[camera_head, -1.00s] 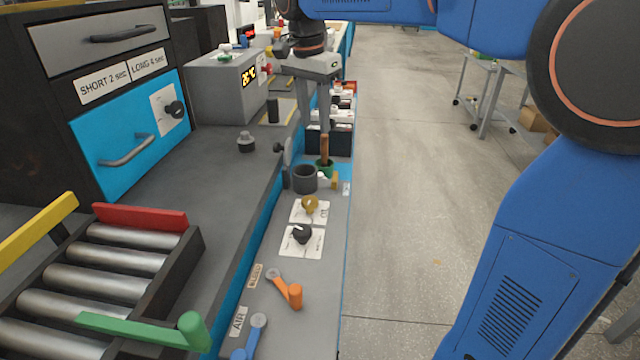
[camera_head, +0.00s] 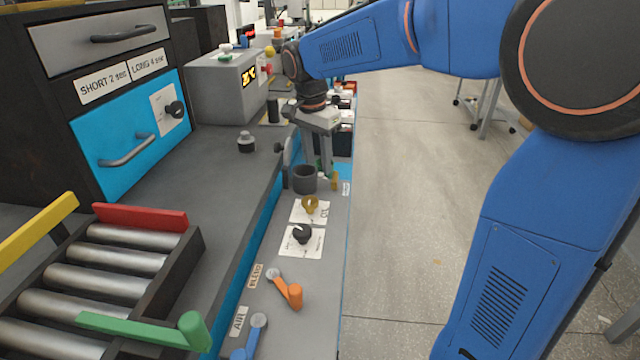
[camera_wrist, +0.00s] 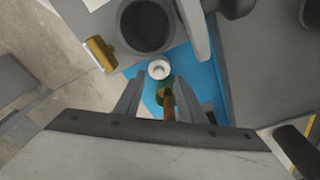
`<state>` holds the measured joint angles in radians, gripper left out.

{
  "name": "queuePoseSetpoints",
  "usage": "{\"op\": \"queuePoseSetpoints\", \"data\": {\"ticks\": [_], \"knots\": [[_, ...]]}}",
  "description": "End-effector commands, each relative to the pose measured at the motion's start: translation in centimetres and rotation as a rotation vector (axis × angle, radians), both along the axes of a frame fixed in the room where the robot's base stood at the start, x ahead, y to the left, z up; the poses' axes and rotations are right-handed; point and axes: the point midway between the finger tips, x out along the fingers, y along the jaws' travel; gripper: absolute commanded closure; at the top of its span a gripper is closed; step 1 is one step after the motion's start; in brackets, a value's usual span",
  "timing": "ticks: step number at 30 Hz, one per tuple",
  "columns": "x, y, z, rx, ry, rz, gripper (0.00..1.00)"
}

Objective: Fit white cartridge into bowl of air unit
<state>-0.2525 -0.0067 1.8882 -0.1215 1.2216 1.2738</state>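The dark round bowl (camera_head: 304,182) stands open at the top beside the grey front ledge of the bench. In the wrist view the bowl (camera_wrist: 147,26) is at the top, and a small white ring-shaped piece (camera_wrist: 159,69), likely the white cartridge seen from above, is just below it on blue. My gripper (camera_head: 318,168) points down behind the bowl. In the wrist view its fingers (camera_wrist: 162,92) are apart, with the white piece just beyond and between their tips. I see no contact. A green item with a brown handle (camera_wrist: 168,100) shows between the fingers, apparently lower down.
A yellow lever (camera_wrist: 101,54) is close to the bowl. A yellow knob (camera_head: 310,205), a black knob (camera_head: 302,234) and an orange lever (camera_head: 287,288) line the ledge. A grey box with a display (camera_head: 228,86) stands behind.

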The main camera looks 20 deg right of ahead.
Motion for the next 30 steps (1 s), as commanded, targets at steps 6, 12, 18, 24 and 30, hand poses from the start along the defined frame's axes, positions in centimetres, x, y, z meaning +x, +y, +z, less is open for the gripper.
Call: {"op": "queuePoseSetpoints", "data": {"ticks": [6, 12, 18, 24, 30], "knots": [[0.0, -0.4, -2.4, -0.001, 0.003, 0.000, 0.64], [0.2, -0.6, -4.6, -0.001, 0.001, 0.000, 0.64], [0.2, -0.6, -5.2, -0.001, 0.001, 0.000, 0.64], [0.2, -0.6, -5.1, -0.001, 0.001, 0.000, 0.83], [0.2, -0.6, -5.1, -0.001, 0.001, 0.000, 0.94]]}}
